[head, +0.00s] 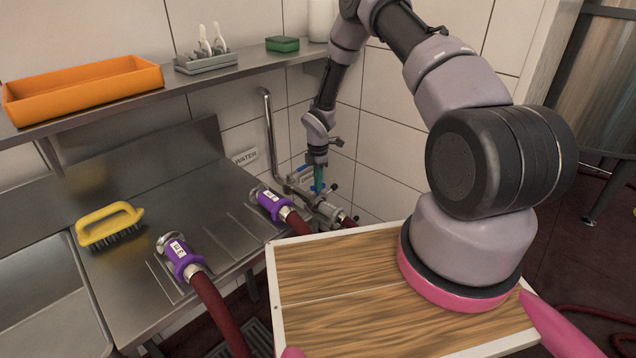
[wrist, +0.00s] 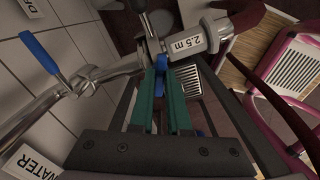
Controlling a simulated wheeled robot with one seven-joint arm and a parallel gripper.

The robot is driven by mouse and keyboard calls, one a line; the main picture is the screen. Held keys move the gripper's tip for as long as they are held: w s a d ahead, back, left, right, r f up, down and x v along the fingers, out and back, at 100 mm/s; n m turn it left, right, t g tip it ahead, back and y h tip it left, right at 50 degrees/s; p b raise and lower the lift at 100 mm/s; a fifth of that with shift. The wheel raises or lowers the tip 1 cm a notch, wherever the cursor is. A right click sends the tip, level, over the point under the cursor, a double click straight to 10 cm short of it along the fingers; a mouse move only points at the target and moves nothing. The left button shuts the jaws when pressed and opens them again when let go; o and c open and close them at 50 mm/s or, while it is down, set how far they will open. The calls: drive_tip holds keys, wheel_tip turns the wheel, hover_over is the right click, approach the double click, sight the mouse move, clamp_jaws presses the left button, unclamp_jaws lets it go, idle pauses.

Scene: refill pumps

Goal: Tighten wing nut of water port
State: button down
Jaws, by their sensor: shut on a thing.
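The water port (head: 326,207) is a metal fitting on the pipe at the tiled back wall. My gripper (head: 319,180) is there, pointing down, with its green fingers shut on a small blue wing nut (wrist: 160,63). The fingers hide most of the wing nut. How tight the wing nut is, I cannot tell.
A blue valve lever (wrist: 45,55) is left of the fingers. A WATER sign (head: 245,157) marks the wall. Two purple-gripped hose ends (head: 180,260) (head: 272,203) lie on the steel drainboard with a yellow brush (head: 109,222). A shelf holds an orange tray (head: 85,92).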

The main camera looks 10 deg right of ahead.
drive_tip(key=m, duration=1.5)
drive_tip(key=shift+m, duration=0.3)
drive_tip(key=m, duration=1.2)
drive_tip(key=shift+m, duration=0.4)
drive_tip(key=c, duration=0.9)
unclamp_jaws()
